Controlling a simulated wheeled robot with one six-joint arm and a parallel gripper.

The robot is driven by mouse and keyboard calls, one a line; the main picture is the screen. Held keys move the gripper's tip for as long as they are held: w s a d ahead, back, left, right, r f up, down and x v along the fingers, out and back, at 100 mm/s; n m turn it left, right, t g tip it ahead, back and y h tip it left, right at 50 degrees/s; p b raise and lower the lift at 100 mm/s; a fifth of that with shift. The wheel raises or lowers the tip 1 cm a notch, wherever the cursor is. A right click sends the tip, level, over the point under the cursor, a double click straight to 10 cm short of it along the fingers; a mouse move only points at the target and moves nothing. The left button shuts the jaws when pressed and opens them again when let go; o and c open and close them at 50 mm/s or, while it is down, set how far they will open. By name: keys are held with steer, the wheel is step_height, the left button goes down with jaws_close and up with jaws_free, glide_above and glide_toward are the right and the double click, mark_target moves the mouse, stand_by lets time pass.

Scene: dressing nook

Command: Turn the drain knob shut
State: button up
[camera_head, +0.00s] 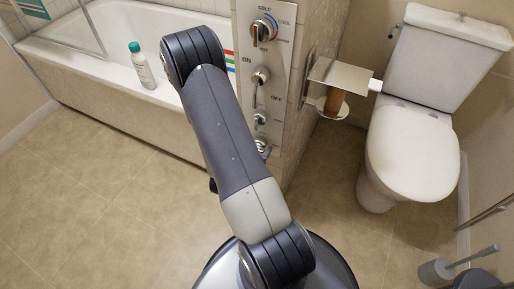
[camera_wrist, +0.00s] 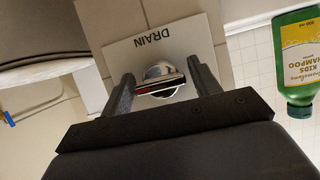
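The drain knob (camera_wrist: 163,78) is a round chrome knob with a raised bar grip and a small red mark, below upside-down DRAIN lettering in the wrist view. My gripper (camera_wrist: 162,84) is open, with one dark finger on each side of the knob and gaps visible between fingers and knob. The bar lies nearly across the picture, slightly tilted. In the head view the control panel (camera_head: 281,62) stands upright at the tub's end; my arm hides the gripper and part of the panel's lower edge.
Other panel controls include a temperature dial (camera_head: 263,30) and an ON/OFF lever (camera_head: 260,77). A toilet-paper holder (camera_head: 341,75) juts out to the right, near the toilet (camera_head: 412,150). A shampoo bottle (camera_wrist: 297,62) shows at right in the wrist view. Floor is clear at left.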

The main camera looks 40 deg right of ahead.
steer(key=shift+o, duration=1)
steer(key=shift+a, duration=0.1)
steer(key=p+v, duration=0.1)
steer(key=v, duration=0.9)
steer(key=shift+a+r+p, duration=0.2)
steer(key=shift+p, duration=0.2)
steer(key=shift+s, duration=0.1)
steer(key=shift+b+x, duration=0.9)
steer(key=shift+x, duration=4.45)
